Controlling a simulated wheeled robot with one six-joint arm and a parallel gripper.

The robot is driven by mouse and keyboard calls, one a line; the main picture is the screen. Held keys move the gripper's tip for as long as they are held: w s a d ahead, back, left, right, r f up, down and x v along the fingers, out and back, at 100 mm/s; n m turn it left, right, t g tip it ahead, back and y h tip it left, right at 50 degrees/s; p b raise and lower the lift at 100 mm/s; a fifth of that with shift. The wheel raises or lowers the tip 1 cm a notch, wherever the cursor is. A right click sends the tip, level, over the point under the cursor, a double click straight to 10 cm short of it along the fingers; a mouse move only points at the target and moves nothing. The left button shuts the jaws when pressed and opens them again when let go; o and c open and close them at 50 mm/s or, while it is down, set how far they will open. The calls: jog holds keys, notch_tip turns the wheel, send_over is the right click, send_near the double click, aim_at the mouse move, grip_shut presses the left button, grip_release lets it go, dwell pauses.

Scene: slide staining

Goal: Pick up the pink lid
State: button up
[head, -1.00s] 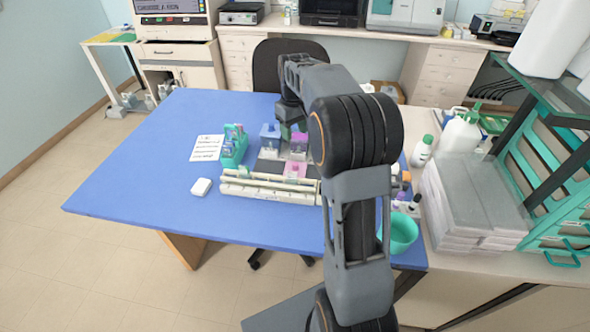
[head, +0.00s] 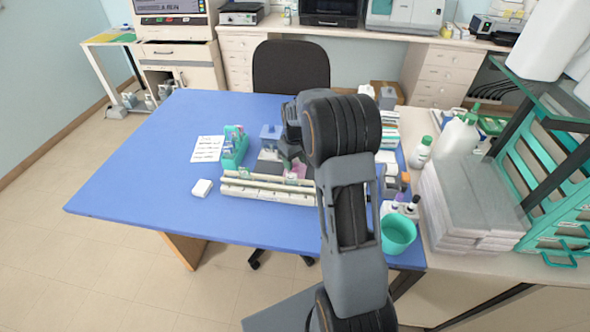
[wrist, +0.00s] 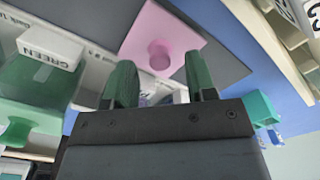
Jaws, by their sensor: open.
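The pink lid (wrist: 172,24) is a flat square with a round knob (wrist: 160,53), seen near the top of the wrist view against a dark grey surface (wrist: 105,20). In the head view, only a small pink patch (head: 291,177) shows beside my gripper, behind the cream rack. My gripper (wrist: 160,62) is open, with its two green-padded fingers apart. The knob appears in the gap between the fingertips, and nothing is clamped. In the head view, the arm hides most of my gripper (head: 288,160) and the area right of it.
A jar labelled GREEN (wrist: 50,47) stands left in the wrist view. A cream rack (head: 262,190) lies in front of my gripper. A blue-lidded jar (head: 269,134) and a teal rack (head: 234,150) stand close by. The blue table's left side (head: 140,170) is mostly clear.

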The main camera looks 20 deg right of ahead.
jog(key=shift+f, duration=0.85)
grip_shut()
